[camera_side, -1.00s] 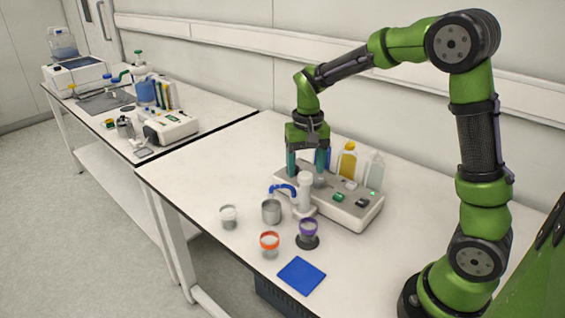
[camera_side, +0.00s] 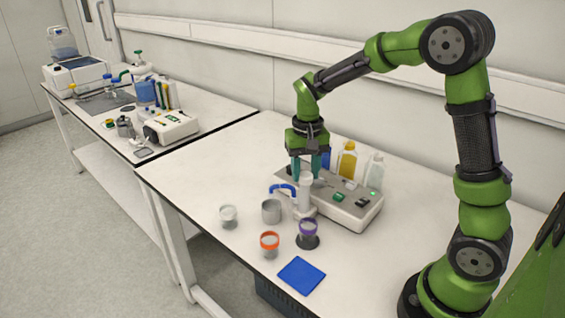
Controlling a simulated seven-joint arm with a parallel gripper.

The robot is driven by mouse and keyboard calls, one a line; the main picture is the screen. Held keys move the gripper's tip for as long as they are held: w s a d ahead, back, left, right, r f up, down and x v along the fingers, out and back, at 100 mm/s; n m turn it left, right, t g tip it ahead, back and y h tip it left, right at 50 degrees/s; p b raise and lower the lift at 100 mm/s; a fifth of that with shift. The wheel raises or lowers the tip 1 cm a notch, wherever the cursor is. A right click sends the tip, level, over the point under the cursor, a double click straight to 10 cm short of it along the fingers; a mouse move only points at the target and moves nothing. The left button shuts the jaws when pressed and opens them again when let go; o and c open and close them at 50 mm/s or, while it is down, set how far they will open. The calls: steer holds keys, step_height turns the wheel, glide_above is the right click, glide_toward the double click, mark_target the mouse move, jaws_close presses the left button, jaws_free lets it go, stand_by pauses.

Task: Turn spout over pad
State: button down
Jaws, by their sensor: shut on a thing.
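The spout (camera_side: 283,187) is a blue curved tube on a white post (camera_side: 306,196) at the front left of the grey-white reactor unit. It points left, and its outlet appears above or just behind a grey metal cup (camera_side: 271,212). The blue square pad (camera_side: 302,276) lies flat near the table's front edge, apart from the spout. My gripper (camera_side: 307,174) points down with its teal fingers around the top of the white post and is shut on it. The exact finger contact is too small to see.
A clear cup (camera_side: 228,217), an orange-rimmed cup (camera_side: 270,245) and a purple-rimmed cup (camera_side: 308,233) stand around the spout. Bottles, including a yellow one (camera_side: 347,160), stand behind the unit (camera_side: 355,212). The table's left part is clear.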

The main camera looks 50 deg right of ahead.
steer(key=shift+n, duration=0.3)
steer(key=n, duration=0.3)
steer(key=shift+n, duration=0.3)
steer(key=n, duration=0.4)
steer(key=shift+r+n, duration=0.1)
steer(key=shift+n, duration=0.2)
steer(key=n, duration=0.4)
steer(key=shift+a, duration=0.1)
steer(key=shift+n, duration=2.5)
steer(key=c, duration=0.6)
jaws_free()
steer(key=shift+c, duration=0.2)
step_height(320, 180, up, 17)
